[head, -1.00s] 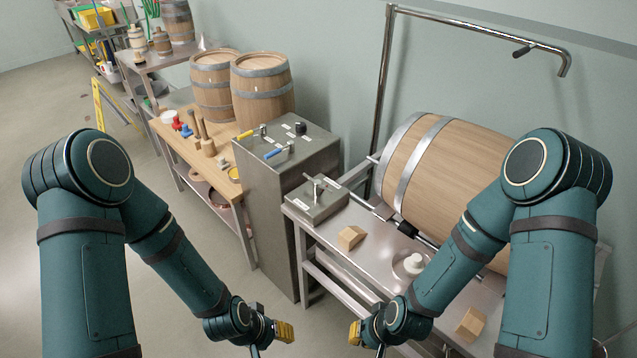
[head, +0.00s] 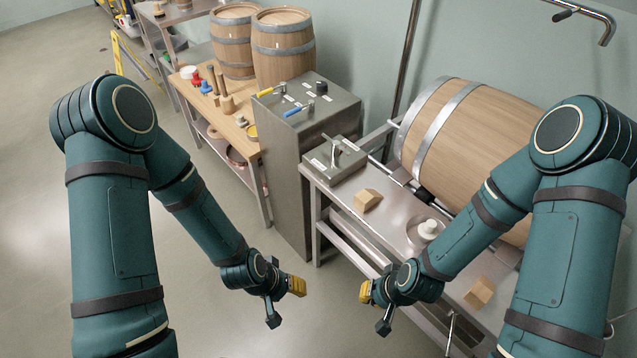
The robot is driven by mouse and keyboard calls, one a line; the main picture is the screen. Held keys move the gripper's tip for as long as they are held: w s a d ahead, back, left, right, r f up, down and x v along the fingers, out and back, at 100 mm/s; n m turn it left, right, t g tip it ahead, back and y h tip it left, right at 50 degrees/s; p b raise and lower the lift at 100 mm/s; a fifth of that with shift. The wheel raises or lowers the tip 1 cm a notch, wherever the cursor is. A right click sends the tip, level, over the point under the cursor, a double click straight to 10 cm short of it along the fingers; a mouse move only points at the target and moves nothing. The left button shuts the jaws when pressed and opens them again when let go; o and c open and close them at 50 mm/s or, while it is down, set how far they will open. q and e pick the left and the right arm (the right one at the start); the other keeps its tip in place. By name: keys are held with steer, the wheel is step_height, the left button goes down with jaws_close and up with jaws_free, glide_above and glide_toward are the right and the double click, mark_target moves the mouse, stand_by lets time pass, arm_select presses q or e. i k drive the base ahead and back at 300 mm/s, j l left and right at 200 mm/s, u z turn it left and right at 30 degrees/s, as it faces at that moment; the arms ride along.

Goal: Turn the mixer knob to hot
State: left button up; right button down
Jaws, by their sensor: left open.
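A grey steel cabinet (head: 284,160) stands in the middle of the view. Its top carries a small black knob (head: 321,87), a yellow-handled lever (head: 272,92) and a blue-handled lever (head: 298,111), with white labels too small to read. A low steel box (head: 322,172) beside it on the bench has an upright metal handle (head: 336,150) and small labels. I cannot tell which of these controls is the mixer knob. My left gripper (head: 286,302) is open and empty, in front of and below the cabinet. My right gripper (head: 375,310) looks open and empty, near the bench's front side. Neither touches a control.
A large barrel (head: 480,140) lies on the steel bench (head: 395,215), with wooden wedges (head: 367,200) and a white stopper (head: 428,230). A wooden table (head: 215,118) with tools and two upright barrels (head: 284,50) stands left of the cabinet. The floor at left is clear.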

mark_target(321, 86)
steer(key=i+j+z, duration=0.1)
steer(key=i+j, duration=0.15)
steer(key=i+j+z, duration=0.1)
steer(key=i+j, duration=0.15)
steer(key=j, duration=0.2)
steer(key=i+j+z, duration=0.1)
steer(key=j, duration=0.3)
steer(key=i, duration=0.1)
